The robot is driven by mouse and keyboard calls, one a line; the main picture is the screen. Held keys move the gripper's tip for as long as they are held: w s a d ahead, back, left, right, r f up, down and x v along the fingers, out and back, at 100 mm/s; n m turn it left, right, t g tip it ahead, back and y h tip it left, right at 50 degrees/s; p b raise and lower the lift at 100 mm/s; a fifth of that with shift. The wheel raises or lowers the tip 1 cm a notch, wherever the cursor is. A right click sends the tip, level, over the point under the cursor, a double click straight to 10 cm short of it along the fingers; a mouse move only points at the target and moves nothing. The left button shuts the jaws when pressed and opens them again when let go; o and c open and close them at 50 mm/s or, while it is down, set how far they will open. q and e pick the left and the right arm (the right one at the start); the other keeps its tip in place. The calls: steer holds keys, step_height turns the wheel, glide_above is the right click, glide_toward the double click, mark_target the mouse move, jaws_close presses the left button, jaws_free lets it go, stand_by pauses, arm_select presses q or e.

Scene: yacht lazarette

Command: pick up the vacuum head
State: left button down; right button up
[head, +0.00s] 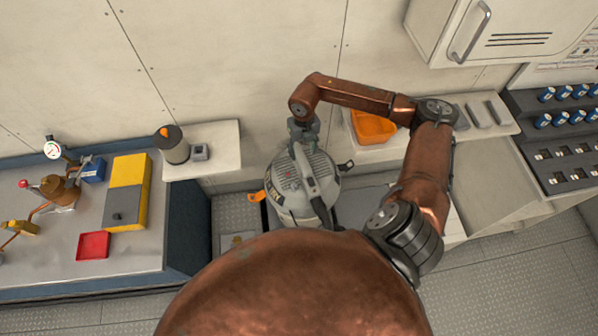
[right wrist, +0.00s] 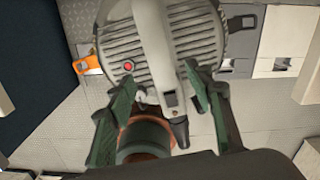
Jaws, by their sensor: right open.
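The vacuum head (head: 322,166) is a grey ribbed dome with a long handle on top, standing low on the floor between the benches. My right gripper (head: 303,128) is over its far side in the head view, pointing down. In the right wrist view the vacuum head (right wrist: 110,45) fills the upper middle, with a red button and its grey handle (right wrist: 154,35). My right gripper (right wrist: 158,78) is open there, and the handle's near end appears between its two green fingers. I cannot tell whether they touch it. My left gripper is not in view.
An orange bin (head: 372,127) sits on the right shelf. A grey cylinder (head: 173,146) stands on the left shelf (head: 225,150). The left bench holds a yellow-and-grey box (head: 128,190) and a red tray (head: 93,246). A white cabinet (head: 500,30) hangs upper right.

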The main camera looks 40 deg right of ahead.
mark_target(303, 162)
steer(key=f, duration=0.3)
steer(key=shift+s+d+p, duration=0.1)
steer(key=shift+s+p, duration=0.2)
steer(key=shift+s, duration=0.1)
step_height(303, 162, down, 3)
steer(key=shift+r+p, duration=0.2)
steer(key=shift+p, duration=0.15)
steer(key=shift+f, duration=0.85)
steer(key=c, duration=1.2)
jaws_close()
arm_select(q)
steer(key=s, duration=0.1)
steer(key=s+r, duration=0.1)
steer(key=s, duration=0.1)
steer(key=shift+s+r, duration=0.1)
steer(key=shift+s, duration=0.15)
arm_select(e)
steer(key=shift+w+r, duration=0.15)
